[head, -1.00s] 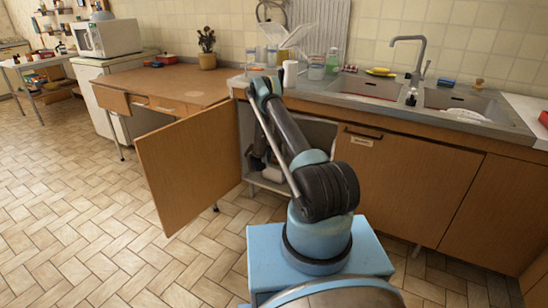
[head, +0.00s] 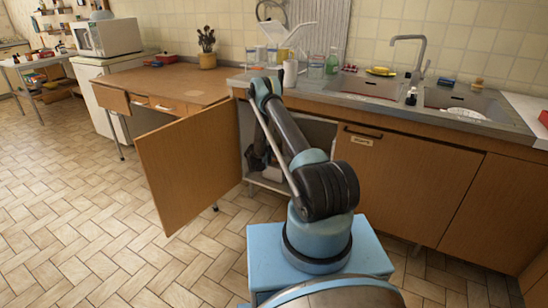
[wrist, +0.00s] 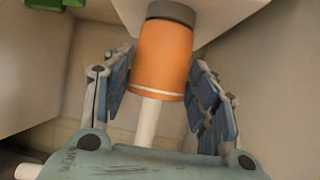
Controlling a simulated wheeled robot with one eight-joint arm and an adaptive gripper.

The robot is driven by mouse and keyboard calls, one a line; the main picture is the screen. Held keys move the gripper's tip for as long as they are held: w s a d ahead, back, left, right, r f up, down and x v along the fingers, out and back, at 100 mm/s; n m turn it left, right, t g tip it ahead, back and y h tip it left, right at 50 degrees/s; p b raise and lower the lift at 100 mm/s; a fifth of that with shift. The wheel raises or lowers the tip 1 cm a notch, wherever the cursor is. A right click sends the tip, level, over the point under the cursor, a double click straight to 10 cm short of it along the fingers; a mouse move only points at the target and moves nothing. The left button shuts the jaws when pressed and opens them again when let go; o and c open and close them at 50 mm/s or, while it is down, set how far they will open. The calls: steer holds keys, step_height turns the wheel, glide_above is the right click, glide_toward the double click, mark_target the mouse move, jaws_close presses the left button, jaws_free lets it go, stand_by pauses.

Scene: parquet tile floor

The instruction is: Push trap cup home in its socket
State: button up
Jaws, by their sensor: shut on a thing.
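The trap cup (wrist: 163,62) is orange with a pale band near its lower end, and it stands almost upright in the wrist view. My gripper (wrist: 162,78) has one blue-padded finger on each side of the cup and is shut on it. A grey collar (wrist: 171,13) sits directly at the cup's top, beneath a pale surface. I take the collar for the socket; whether the cup is fully seated in it cannot be told. In the head view my arm reaches into the open cabinet (head: 315,135), and the cup cannot be made out there.
A white pipe (wrist: 147,122) shows below the cup. Pale cabinet walls (wrist: 262,75) stand close on both sides, and a green thing (wrist: 45,4) is at upper left. The open cabinet door (head: 192,165) stands left of my arm. The floor (head: 95,220) at left is clear.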

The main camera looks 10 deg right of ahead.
steer(key=shift+f, duration=0.15)
steer(key=o, duration=1.4)
steer(key=shift+c, duration=0.2)
steer(key=shift+s+a, duration=0.1)
steer(key=v, duration=0.5)
steer(key=shift+s+a, duration=0.2)
steer(key=shift+s, duration=0.05)
